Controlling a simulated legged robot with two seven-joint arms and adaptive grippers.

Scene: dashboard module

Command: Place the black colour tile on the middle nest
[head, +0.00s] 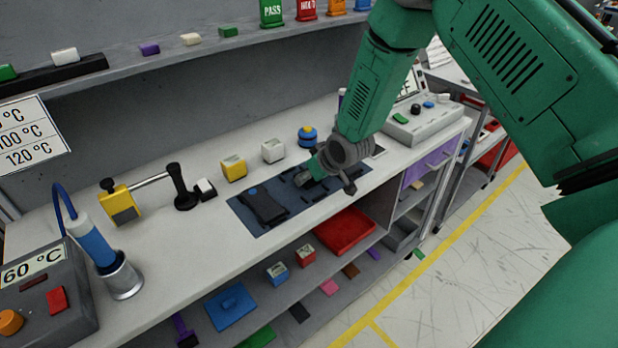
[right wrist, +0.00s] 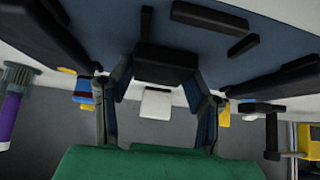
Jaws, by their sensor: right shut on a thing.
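The black colour tile (right wrist: 165,62) is between the two fingers of my right gripper (right wrist: 160,88) in the right wrist view, and the gripper is shut on it. In the head view my right gripper (head: 312,176) is low over the blue mat (head: 285,221). The tile cannot be made out there against the gripper and the dark pieces. Black raised bars (right wrist: 210,16) stand on the mat near the tile. I cannot tell which bars bound the middle nest, or whether the tile touches the mat. My left gripper is not in view.
A black module (head: 263,205) lies on the mat's left part. A yellow block (head: 233,168), a white block (head: 273,151) and a blue-and-yellow round part (head: 307,136) stand behind the mat. The bench front left of the mat is clear.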

